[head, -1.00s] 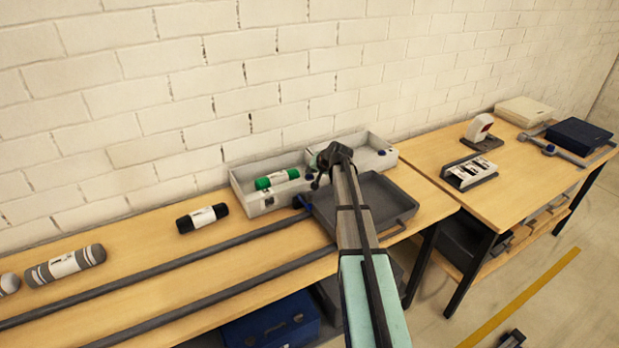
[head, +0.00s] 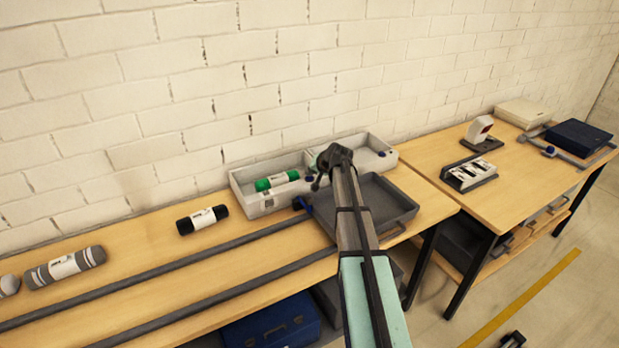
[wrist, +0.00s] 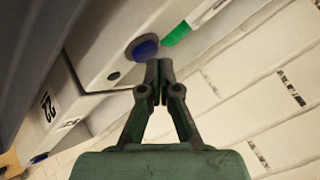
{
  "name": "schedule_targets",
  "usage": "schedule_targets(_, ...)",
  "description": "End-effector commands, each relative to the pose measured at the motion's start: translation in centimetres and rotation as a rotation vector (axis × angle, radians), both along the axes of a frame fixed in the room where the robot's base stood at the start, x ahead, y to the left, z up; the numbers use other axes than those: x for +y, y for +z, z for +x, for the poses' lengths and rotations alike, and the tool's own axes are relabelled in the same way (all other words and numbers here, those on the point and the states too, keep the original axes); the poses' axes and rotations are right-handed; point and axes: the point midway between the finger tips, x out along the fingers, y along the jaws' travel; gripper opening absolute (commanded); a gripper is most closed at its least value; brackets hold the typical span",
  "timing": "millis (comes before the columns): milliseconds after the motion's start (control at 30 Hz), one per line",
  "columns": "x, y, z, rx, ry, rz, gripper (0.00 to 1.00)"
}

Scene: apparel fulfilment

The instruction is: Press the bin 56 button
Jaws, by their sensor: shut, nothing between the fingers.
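Two light grey bins stand against the wall in the head view: a left bin (head: 242,190) with a green roll (head: 277,181) in it, and a right bin (head: 352,143) partly behind my arm. In the wrist view, a round blue button (wrist: 145,48) sits on a pale bin surface just beyond my fingertips; contact cannot be told. My gripper (head: 316,184) is shut and empty near the left bin's right end. Its fingertips (wrist: 159,63) meet in the wrist view. I cannot read a 56 on any label.
A dark grey tray (head: 395,200) lies below my arm. Two dark rails (head: 190,247) run along the table. A black roll (head: 202,219) and a grey roll (head: 64,267) lie to the left. A second table with boxes stands at the right.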

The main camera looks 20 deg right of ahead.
Motion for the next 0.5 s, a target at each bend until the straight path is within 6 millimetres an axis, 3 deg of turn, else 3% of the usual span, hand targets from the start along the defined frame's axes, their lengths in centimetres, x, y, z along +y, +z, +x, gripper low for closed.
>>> schedule_targets(500, 0.00, -0.91, 0.00, 0.000, 0.000, 0.000, 0.00)
